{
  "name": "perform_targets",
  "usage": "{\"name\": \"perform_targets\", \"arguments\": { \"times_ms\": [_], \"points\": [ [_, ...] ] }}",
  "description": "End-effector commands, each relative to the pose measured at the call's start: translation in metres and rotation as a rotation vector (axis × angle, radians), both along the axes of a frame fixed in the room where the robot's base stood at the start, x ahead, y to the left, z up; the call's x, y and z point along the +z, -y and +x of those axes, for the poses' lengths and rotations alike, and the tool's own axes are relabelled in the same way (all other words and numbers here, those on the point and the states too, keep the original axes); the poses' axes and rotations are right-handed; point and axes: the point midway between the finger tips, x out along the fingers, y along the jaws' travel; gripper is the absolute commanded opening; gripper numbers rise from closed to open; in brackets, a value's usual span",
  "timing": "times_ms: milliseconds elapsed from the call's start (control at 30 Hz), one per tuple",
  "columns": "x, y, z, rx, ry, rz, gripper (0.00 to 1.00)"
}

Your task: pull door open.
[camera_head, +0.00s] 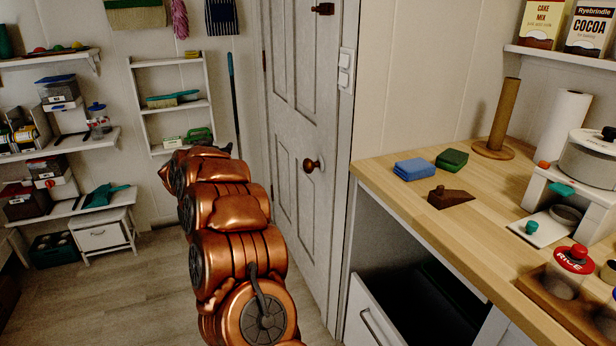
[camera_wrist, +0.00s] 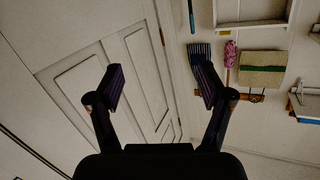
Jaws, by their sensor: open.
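The white panelled door (camera_head: 300,95) stands right of my copper arm in the head view and looks shut in its frame. Its round brown knob (camera_head: 312,165) is near the right edge, with nothing touching it. In the wrist view the door (camera_wrist: 85,85) shows tilted at the left and centre, and I see no knob there. My gripper (camera_wrist: 160,84) is open and empty, its two dark fingers wide apart. In the head view my arm links mostly hide the gripper, which is left of the knob and apart from it.
A wooden counter (camera_head: 480,225) stands right of the door, with sponges, a wooden wedge and a towel stand. A white drawer (camera_head: 372,320) below it is pulled out near the door. Shelves (camera_head: 65,145) and a white stool (camera_head: 105,235) stand at the left. The floor (camera_head: 130,285) there is clear.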

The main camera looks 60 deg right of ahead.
Motion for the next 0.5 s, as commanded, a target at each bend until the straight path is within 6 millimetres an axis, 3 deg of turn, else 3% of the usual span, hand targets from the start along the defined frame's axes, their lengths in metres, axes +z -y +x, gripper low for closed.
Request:
{"name": "perform_targets", "arguments": {
  "times_ms": [33, 200, 400, 500],
  "points": [
    [-0.025, 0.028, -0.016, -0.091, -0.011, -0.02, 0.79],
    [-0.07, 0.1, -0.085, -0.393, -0.06, -0.093, 0.79],
    [-0.106, 0.141, -0.154, -0.646, -0.126, -0.148, 0.79],
    [-0.115, 0.148, -0.173, -0.713, -0.148, -0.16, 0.79]
  ]
}}
